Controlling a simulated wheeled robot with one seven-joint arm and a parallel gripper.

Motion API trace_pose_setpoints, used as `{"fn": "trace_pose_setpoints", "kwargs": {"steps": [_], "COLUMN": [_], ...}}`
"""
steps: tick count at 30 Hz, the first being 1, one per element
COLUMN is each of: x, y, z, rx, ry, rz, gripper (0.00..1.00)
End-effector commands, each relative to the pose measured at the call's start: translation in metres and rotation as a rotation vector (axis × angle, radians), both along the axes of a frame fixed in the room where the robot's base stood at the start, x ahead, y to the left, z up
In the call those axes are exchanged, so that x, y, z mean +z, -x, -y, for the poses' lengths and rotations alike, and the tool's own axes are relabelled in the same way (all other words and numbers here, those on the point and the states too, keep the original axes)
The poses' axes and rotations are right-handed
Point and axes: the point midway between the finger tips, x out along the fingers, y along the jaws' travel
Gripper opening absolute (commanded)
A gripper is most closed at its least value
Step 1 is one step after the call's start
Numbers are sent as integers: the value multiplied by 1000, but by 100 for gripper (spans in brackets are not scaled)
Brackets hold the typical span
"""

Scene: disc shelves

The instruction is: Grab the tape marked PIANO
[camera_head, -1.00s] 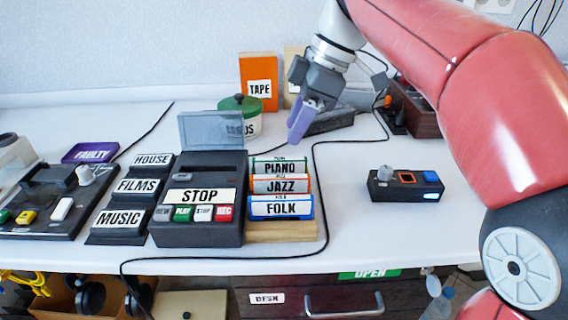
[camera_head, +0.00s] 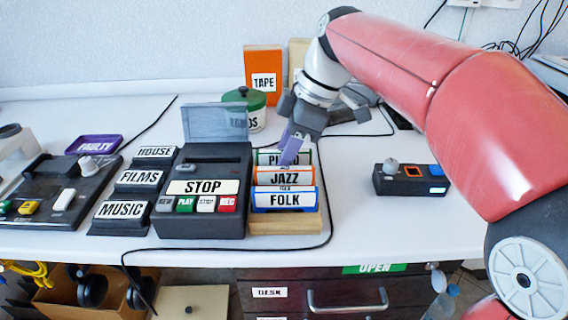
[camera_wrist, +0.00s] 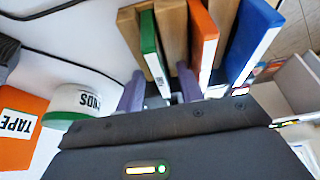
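The green PIANO tape (camera_head: 303,159) stands at the back of a wooden rack, behind the orange JAZZ tape (camera_head: 284,176) and the blue FOLK tape (camera_head: 284,199). My gripper (camera_head: 289,151) is low over the rack, its purple fingers covering part of the PIANO label. In the wrist view my gripper (camera_wrist: 161,92) is open, with the end of the green tape (camera_wrist: 151,48) between its two fingers and a gap on each side. The orange tape (camera_wrist: 202,40) and blue tape (camera_wrist: 252,45) lie to the right. Whether the fingers touch the tape is hard to tell.
The black STOP player (camera_head: 203,190), with a raised clear lid, stands just left of the rack (camera_head: 285,225). A green-lidded pot (camera_head: 256,115) and an orange TAPE box (camera_head: 264,74) are behind. A black button box (camera_head: 411,180) lies right, beyond a cable and clear table.

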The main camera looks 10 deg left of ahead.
Motion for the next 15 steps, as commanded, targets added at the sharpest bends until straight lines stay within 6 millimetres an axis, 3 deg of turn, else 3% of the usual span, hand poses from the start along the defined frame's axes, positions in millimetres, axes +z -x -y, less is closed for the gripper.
{"fn": "trace_pose_setpoints", "kwargs": {"steps": [15], "x": [-5], "y": [0], "z": [0], "rx": [0], "ry": [0], "rz": [0], "gripper": [37]}}
